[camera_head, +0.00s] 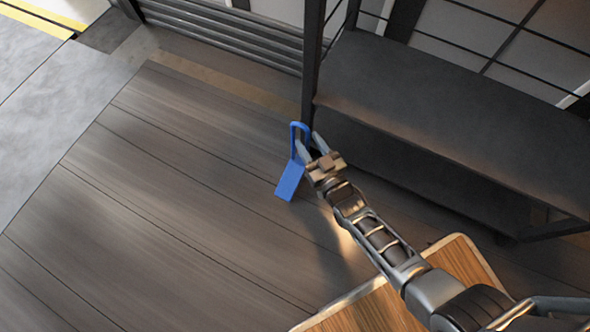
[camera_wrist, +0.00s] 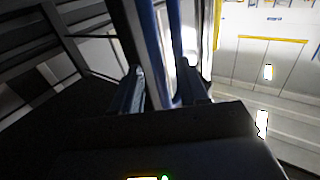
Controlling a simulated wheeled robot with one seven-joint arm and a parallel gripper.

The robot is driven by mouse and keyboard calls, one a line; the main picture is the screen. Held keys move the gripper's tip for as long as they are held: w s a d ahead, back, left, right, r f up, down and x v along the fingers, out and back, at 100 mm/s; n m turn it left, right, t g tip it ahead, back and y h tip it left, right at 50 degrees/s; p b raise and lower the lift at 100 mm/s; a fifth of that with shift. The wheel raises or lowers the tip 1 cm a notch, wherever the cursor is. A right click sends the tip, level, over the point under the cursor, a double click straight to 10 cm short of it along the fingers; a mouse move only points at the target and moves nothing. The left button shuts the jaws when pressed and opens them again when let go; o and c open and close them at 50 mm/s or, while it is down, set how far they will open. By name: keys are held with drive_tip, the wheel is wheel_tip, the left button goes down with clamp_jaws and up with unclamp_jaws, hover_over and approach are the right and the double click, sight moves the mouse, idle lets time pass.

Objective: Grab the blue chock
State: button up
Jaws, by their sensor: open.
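The blue chock (camera_head: 290,181) is on the plank floor near the foot of the dark shelf. Its flat blue body points down and left, and its looped handle rises at the upper right. My gripper (camera_head: 309,141) is at the handle, with its fingers open. In the wrist view, blue upright bars of the handle (camera_wrist: 154,50) show between the two fingers of my gripper (camera_wrist: 165,90). I cannot tell whether either finger touches the handle. Part of the chock is hidden behind the fingers in the head view.
The dark shelf (camera_head: 450,105) stands close to the right of the chock, its post (camera_head: 312,60) just behind the handle. A wooden board (camera_head: 365,312) lies under my arm at the bottom. The plank floor (camera_head: 150,220) to the left is clear.

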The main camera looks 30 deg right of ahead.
clamp_jaws()
idle(1.1)
drive_tip(key=shift+r, duration=0.1)
